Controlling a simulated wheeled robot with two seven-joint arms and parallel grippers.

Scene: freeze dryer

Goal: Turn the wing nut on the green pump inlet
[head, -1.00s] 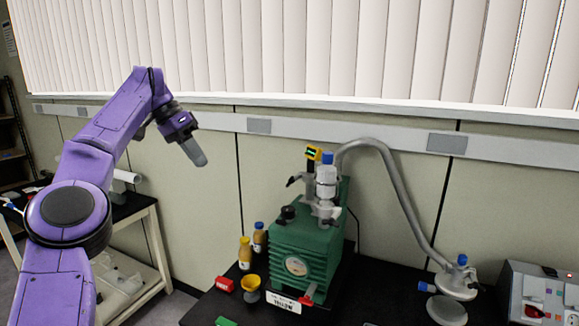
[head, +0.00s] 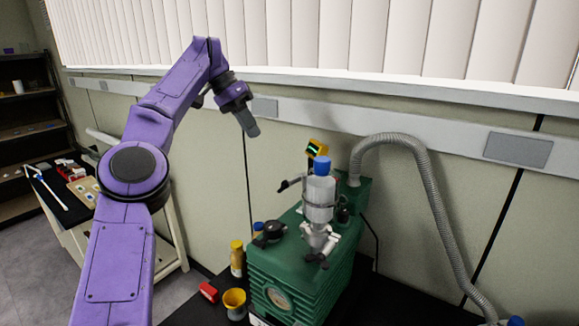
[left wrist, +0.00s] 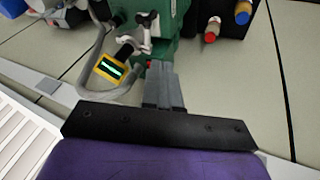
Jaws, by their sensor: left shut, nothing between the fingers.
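The green pump (head: 305,265) stands on the black bench in the head view, with a clear blue-capped bottle (head: 319,192) and metal fittings on its inlet. A dark handle-like part (head: 289,184) sticks out left of the bottle. I cannot tell for sure which small part is the wing nut. My left gripper (head: 252,130) is shut and empty, raised in the air to the upper left of the pump, touching nothing. In the left wrist view, its fingers (left wrist: 164,88) overlap the pump (left wrist: 180,55) in the picture. My right gripper is not in view.
A grey corrugated hose (head: 425,190) arches from the pump to the right. A yellow gauge (head: 318,149) stands behind the bottle. A side cart stands further left.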

